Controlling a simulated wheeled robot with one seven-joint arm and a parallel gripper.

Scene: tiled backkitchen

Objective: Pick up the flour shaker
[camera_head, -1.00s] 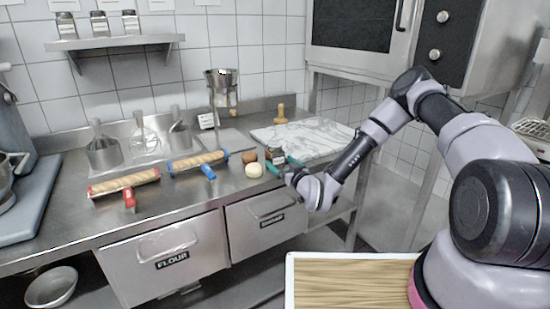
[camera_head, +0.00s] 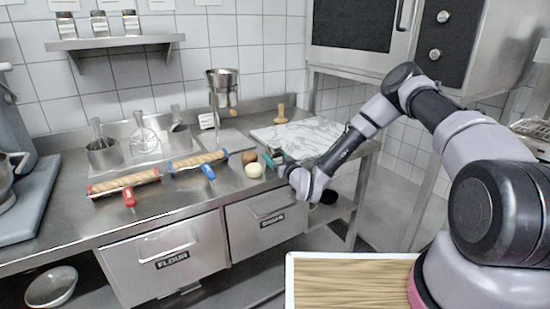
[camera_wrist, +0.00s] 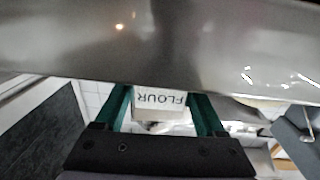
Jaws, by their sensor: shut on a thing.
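The flour shaker shows in the wrist view (camera_wrist: 160,101) as a pale FLOUR label, upside down in the picture, between the two green fingers. My gripper (camera_wrist: 164,108) is shut on it.
Two rolling pins (camera_head: 196,161) lie farther left. A marble board (camera_head: 305,134) lies behind. Several shakers stand on the wall shelf (camera_head: 108,42).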

